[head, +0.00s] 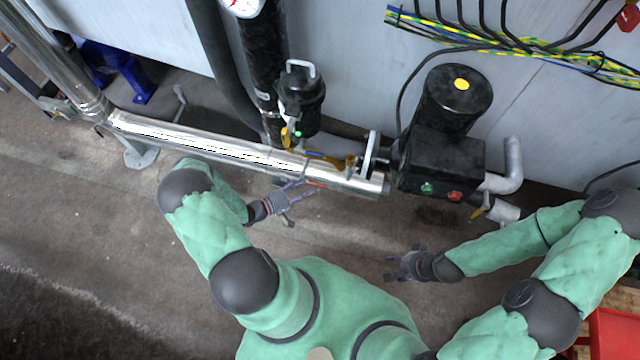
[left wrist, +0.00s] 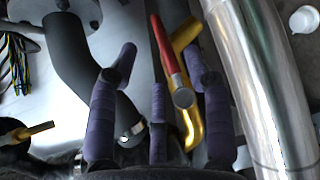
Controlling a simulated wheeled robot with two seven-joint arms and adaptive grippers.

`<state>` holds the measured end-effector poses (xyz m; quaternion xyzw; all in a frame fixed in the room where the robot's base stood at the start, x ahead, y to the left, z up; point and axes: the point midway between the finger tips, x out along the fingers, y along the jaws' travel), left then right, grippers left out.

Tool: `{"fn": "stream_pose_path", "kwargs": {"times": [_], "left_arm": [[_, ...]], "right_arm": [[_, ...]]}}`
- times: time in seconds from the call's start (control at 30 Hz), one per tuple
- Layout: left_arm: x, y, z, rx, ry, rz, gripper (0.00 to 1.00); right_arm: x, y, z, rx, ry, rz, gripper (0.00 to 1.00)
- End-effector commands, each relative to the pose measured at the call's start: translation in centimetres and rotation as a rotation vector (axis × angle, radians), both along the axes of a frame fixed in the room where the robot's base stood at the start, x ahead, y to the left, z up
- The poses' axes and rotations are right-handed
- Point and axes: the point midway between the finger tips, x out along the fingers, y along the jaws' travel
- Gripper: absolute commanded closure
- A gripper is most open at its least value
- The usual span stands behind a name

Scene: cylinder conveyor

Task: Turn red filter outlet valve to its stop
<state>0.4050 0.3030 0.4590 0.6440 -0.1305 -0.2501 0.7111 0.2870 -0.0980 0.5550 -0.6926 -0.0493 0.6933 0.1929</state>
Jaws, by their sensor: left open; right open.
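The red valve handle (left wrist: 168,50) is a thin red lever with a rounded grey end. In the left wrist view it lies in front of a bent yellow piece (left wrist: 192,115). In the head view only a thin red strip (head: 316,184) shows by the lower side of the silver pipe. My left gripper (head: 291,193) is open just below that pipe. Its purple fingers (left wrist: 160,78) spread on both sides of the lever in the left wrist view. I cannot tell whether they touch it. My right gripper (head: 398,263) is open and empty over the floor.
The silver pipe (head: 200,143) runs diagonally above my left gripper. A black filter housing (head: 300,100) and yellow handle (head: 325,159) stand behind. A black pump box (head: 440,165) with green and red buttons is to the right. The floor around my right gripper is clear.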

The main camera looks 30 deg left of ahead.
Motion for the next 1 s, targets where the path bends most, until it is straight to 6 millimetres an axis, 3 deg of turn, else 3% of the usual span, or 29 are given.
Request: {"fn": "stream_pose_path", "kwargs": {"times": [0.33,0.8,0.97,1.0], "left_arm": [[4.5,-3.0,-0.9,-0.001,0.001,-0.005,0.5],[5.5,-3.5,-0.9,-0.001,0.003,-0.002,0.5],[5.5,-3.5,-0.9,0.0,0.002,-0.002,0.95],[5.5,-3.5,-0.9,0.0,0.002,-0.002,1.0]], "right_arm": [[0.0,0.0,-1.8,0.0,0.0,0.0,0.5],[0.0,0.0,-2.0,0.0,0.0,0.0,0.5],[0.0,0.0,-2.0,0.0,0.0,0.0,0.5],[0.0,0.0,-2.0,0.0,0.0,0.0,0.5]]}}
